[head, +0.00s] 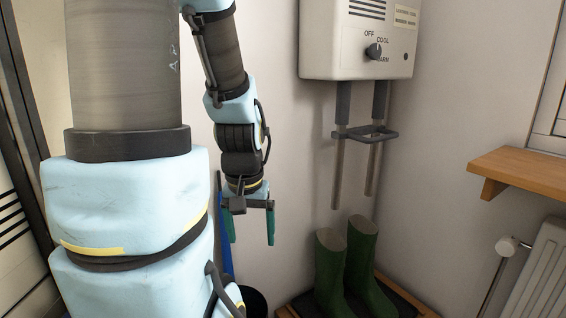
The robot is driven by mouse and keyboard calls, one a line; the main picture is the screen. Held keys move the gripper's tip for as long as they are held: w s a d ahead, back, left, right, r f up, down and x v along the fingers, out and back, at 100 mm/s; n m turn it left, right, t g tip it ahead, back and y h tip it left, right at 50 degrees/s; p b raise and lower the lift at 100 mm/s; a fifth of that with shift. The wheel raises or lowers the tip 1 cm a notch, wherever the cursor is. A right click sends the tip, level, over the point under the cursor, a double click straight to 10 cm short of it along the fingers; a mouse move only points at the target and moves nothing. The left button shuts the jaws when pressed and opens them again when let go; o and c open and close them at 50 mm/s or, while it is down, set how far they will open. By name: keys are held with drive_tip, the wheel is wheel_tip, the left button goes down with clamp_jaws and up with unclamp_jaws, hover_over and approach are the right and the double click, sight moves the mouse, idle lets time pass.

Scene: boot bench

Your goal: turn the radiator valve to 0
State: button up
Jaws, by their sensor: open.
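The radiator valve (507,246) is a small pale round knob on a thin pipe at the lower right, at the left side of the white radiator (543,268). Any numbers on it are too small to read. My gripper (252,242) hangs pointing down left of the middle, its two green-tipped fingers apart with nothing between them. It is far to the left of the valve, with the boots between them in the picture.
A white wall unit (357,38) with an OFF, COOL, WARM knob (373,51) hangs above green boots (330,272) on a tray. Grey prongs hang below it. A wooden shelf (535,170) juts out above the valve. A blue pole and dark bucket stand behind my gripper.

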wheel_tip(320, 180, up, 11)
drive_tip(key=p, duration=0.8)
drive_tip(key=shift+f+p, duration=0.15)
drive_tip(key=shift+p, duration=0.25)
idle(1.4)
